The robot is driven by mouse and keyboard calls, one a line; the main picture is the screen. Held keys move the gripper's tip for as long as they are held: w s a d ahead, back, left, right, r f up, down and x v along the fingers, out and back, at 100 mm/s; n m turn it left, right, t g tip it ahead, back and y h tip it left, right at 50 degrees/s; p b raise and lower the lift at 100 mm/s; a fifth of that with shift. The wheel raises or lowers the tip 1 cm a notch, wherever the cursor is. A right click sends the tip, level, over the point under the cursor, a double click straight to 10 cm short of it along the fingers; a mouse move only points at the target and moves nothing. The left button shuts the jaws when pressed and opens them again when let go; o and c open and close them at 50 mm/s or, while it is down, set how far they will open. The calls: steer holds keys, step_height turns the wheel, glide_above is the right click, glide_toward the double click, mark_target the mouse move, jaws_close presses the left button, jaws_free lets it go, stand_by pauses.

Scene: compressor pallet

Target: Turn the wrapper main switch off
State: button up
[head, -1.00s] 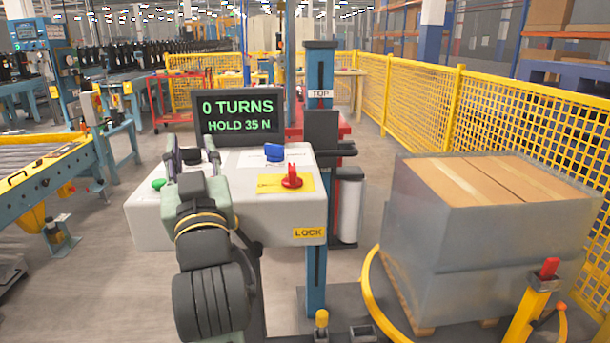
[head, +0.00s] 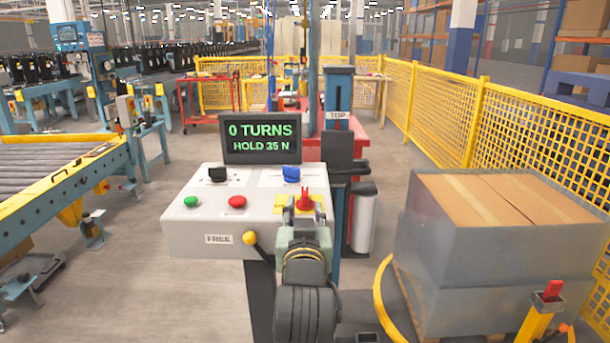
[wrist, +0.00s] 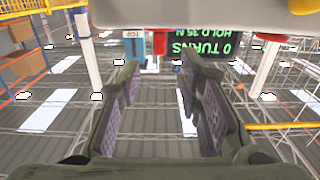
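The main switch (head: 305,197) is a red rotary handle on a yellow plate (head: 281,201), at the right of the grey sloped control panel (head: 190,232). The plate is partly hidden by my gripper. My gripper (head: 305,211) is in front of the switch, its two fingers apart on either side of the line to it. In the wrist view the fingers (wrist: 163,82) are open with nothing between them. The red switch handle (wrist: 159,42) shows beyond the fingertips, near the gap, apart from them. Contact is not visible.
A black knob (head: 217,174), blue knob (head: 291,173), green button (head: 190,202) and red button (head: 237,201) share the panel. A yellow-knobbed lever (head: 250,238) is left of my gripper. A display (head: 262,139) reads "0 TURNS". A wrapped load (head: 500,250) stands right.

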mark_target(305, 197)
steer(key=p, duration=0.3)
steer(key=shift+w+r+p, duration=0.2)
steer(key=shift+r+p, duration=0.05)
steer(key=shift+p, duration=0.15)
steer(key=w, duration=0.2)
steer(key=w+p, duration=0.1)
steer(key=w, duration=0.5)
steer(key=shift+w+f, duration=0.1)
steer(key=shift+f, duration=0.2)
steer(key=shift+c, duration=0.6)
jaws_close()
